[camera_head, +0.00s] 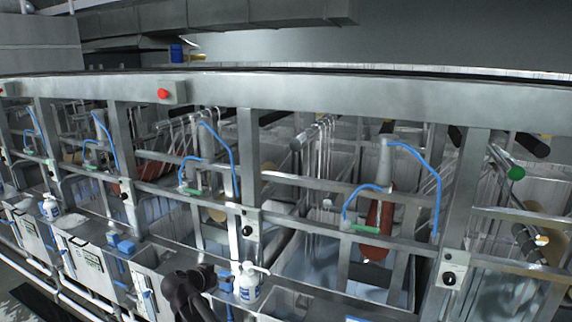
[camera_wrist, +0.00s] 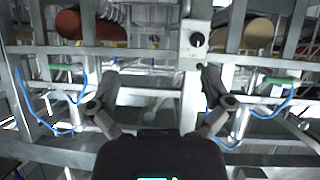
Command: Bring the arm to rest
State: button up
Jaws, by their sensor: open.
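My gripper (camera_wrist: 158,88) shows in the wrist view with its two dark fingers spread wide apart. Nothing is between them. Behind the fingers is the steel frame of the dyeing machine (camera_wrist: 155,50), with a black knob (camera_wrist: 197,40) between and above the fingertips. In the head view, a dark part of my arm shows at the bottom, left of a white bottle with a blue label (camera_head: 248,284). I cannot tell whether the fingers touch the frame.
The long steel machine (camera_head: 330,92) fills the head view, with blue tubes (camera_head: 222,148), a reddish roll (camera_head: 378,218) and a red button (camera_head: 163,93). Another white bottle (camera_head: 50,208) stands on the ledge at left. White pipes (camera_head: 75,300) run along the lower left.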

jog(key=s+d+f+n+g+b, duration=0.1)
jog(key=s+d+f+g+b, duration=0.2)
jog(key=d+f, duration=0.55)
jog(key=s+d+f+g+b, duration=0.1)
jog(key=d+f+g+b, duration=0.35)
jog(key=d, duration=0.75)
jog(key=s+d+f+n+g+y+b, duration=0.3)
jog(key=s+d+f+y+b, duration=0.2)
jog(key=s+d+f+b, duration=0.6)
jog(key=shift+s+d+f+y, duration=0.4)
jog(key=shift+s+d+f, duration=0.8)
jog(key=shift+d+f, duration=1.4)
